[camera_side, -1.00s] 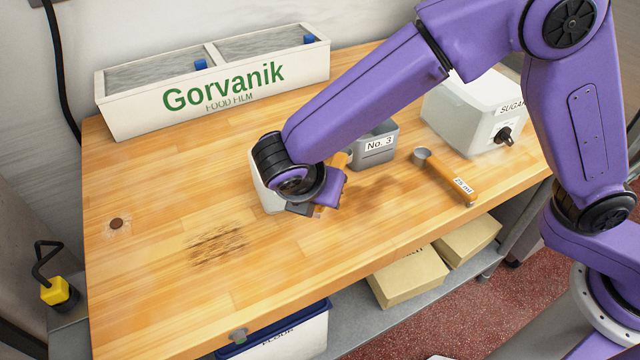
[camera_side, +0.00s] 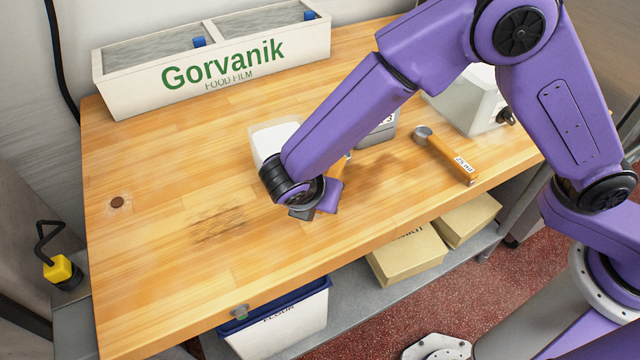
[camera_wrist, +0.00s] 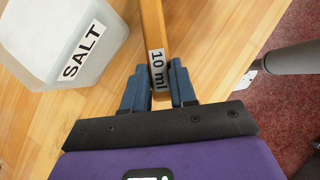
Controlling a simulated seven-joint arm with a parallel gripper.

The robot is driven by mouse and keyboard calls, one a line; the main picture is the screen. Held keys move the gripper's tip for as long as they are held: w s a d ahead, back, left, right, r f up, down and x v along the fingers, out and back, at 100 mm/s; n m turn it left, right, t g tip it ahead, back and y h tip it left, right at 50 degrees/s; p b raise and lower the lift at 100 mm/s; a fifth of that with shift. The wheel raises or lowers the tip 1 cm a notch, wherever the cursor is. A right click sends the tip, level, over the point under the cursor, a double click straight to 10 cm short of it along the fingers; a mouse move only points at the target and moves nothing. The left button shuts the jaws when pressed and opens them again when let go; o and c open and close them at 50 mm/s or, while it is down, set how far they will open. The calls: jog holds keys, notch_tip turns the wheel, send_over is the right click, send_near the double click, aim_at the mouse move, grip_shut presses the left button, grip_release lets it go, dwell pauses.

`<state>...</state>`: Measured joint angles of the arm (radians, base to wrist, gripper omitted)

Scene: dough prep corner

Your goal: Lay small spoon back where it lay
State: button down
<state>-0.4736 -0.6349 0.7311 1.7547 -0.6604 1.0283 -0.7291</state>
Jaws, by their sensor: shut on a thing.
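My gripper (camera_wrist: 159,88) is shut on the handle of the small spoon (camera_wrist: 152,22), an orange-brown handle with a "10 ml" label. In the side view my gripper (camera_side: 305,212) is over the front middle of the table, in front of the white salt tub. Only a sliver of the spoon handle (camera_side: 346,163) shows there beside my wrist. The spoon's bowl is out of frame in the wrist view and hidden in the side view. I cannot tell whether the spoon touches the table. A larger spoon labelled 25 ml (camera_side: 445,154) lies to the right.
The salt tub (camera_wrist: 62,38) is close on the left in the wrist view. The food film box (camera_side: 215,75) is at the back left. The left table top (camera_side: 160,250) is free, with a dark scuffed patch.

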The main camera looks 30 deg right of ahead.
jog(key=shift+f, duration=0.75)
dwell(0.5)
jog(key=c, duration=0.8)
grip_release()
jog(key=v, duration=1.7)
jog(key=shift+a+r, duration=0.1)
jog(key=shift+r, duration=0.05)
jog(key=s+d+m+g+y, duration=0.3)
jog(key=d+m, duration=0.3)
jog(key=d, duration=1.3)
jog(key=s+d+m+y, duration=0.1)
jog(key=s+d+m, duration=0.1)
jog(key=d, duration=0.3)
jog(key=s+d+f+m+g, duration=0.1)
jog(key=s+d+m, duration=0.2)
jog(key=s+d, duration=0.2)
jog(key=s+d+m+y, duration=0.1)
jog(key=s+d+m, duration=0.1)
jog(key=s+d, duration=0.2)
jog(key=shift+s+d+f+m+y, duration=0.1)
jog(key=shift+d+f+m+y, duration=0.05)
jog(key=shift+d, duration=0.45)
jog(key=shift+s+d+f+m+y, duration=0.1)
jog(key=shift+d+f+m+y, duration=0.1)
jog(key=shift+d, duration=0.45)
